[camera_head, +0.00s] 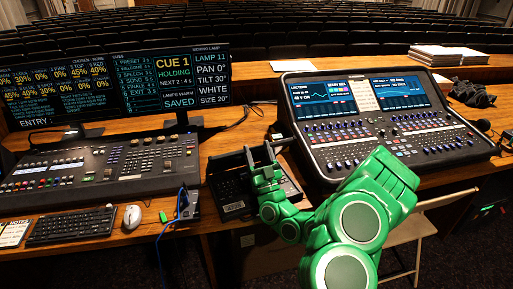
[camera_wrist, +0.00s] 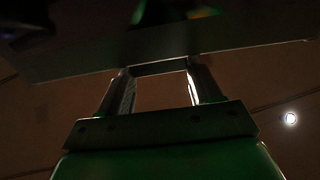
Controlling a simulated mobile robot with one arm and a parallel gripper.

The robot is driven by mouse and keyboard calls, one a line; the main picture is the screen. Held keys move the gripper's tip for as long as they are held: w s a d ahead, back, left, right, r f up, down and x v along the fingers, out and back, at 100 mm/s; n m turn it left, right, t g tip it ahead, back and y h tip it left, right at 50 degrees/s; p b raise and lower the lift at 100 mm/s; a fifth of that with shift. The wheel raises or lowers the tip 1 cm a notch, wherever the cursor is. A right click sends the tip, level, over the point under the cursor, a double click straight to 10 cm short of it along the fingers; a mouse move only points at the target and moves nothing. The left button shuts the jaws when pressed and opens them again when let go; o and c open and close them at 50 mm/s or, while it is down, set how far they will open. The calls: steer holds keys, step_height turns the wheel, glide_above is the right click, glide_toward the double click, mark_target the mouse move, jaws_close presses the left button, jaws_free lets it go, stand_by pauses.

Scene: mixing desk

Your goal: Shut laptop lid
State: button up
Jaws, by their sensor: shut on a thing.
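The black laptop (camera_head: 232,198) lies on the wooden desk between the two consoles, near the front edge. Its lid (camera_head: 226,163) shows as a dark, narrow panel standing up at the back of the base, so it is open. My gripper (camera_head: 262,158) reaches over the laptop from the right and is shut on the lid at its upper edge. In the wrist view, both fingers of my gripper (camera_wrist: 162,72) meet the lower edge of a dark slab, the lid (camera_wrist: 240,50). My green arm hides the right part of the laptop. The exact lid angle is unclear.
A lighting console (camera_head: 105,168) is left, with monitors (camera_head: 120,85) behind it. A large audio mixer (camera_head: 385,125) stands close on the right. A keyboard (camera_head: 72,226), a mouse (camera_head: 132,217) and a blue cable (camera_head: 160,240) lie at left. A folding chair (camera_head: 418,228) is front right.

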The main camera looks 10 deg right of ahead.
steer(key=shift+s+d+f+t, duration=0.15)
steer(key=shift+s+f+t, duration=0.4)
steer(key=shift+s, duration=0.25)
steer(key=shift+f, duration=0.1)
steer(key=shift+s, duration=0.1)
steer(key=o, duration=1.5)
